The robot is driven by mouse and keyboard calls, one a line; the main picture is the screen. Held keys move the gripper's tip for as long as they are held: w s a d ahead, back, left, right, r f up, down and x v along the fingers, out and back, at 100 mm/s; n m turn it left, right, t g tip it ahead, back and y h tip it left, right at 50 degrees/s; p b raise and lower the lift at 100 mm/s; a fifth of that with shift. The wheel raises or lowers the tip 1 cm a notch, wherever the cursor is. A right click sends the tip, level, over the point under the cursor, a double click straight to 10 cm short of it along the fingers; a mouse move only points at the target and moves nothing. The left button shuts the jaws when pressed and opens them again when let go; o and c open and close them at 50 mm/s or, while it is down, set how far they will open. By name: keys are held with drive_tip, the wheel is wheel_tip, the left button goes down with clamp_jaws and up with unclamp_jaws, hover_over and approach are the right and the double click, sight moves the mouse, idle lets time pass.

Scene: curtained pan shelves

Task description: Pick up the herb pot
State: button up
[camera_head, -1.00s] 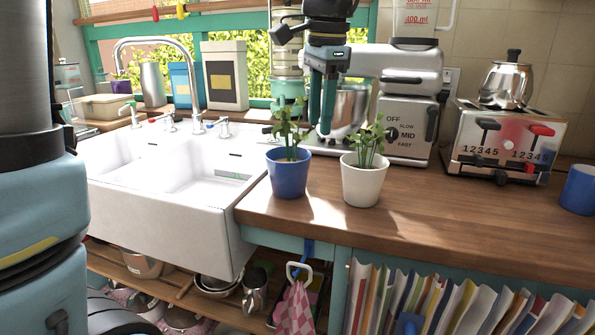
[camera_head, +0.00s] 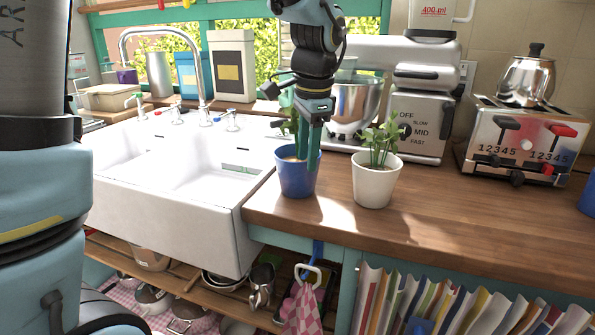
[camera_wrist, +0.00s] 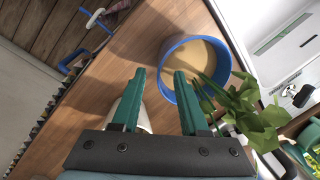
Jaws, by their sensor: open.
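Two potted herbs stand near the counter's left end. The blue pot (camera_head: 291,181), with a leafy plant, is closer to the sink; the white pot (camera_head: 375,188), with a similar plant, is to its right. My gripper (camera_head: 306,178) points down at the blue pot, fingers apart. In the wrist view, my gripper (camera_wrist: 159,72) has the left fingertip outside the blue pot (camera_wrist: 167,55) and the right one overlapping its rim and soil. I cannot tell whether either touches. My gripper partly hides the plant in the head view. The white pot (camera_wrist: 144,119) is partly hidden behind the fingers.
A white sink (camera_head: 180,222) lies left of the wooden counter (camera_head: 460,215). A mixer (camera_head: 415,125) stands behind the pots and a toaster (camera_head: 518,140) to the right. Books (camera_head: 440,305) and a checked cloth (camera_head: 302,315) are below.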

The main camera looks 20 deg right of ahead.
drive_tip(key=shift+f, duration=0.1)
clamp_jaws()
idle(1.4)
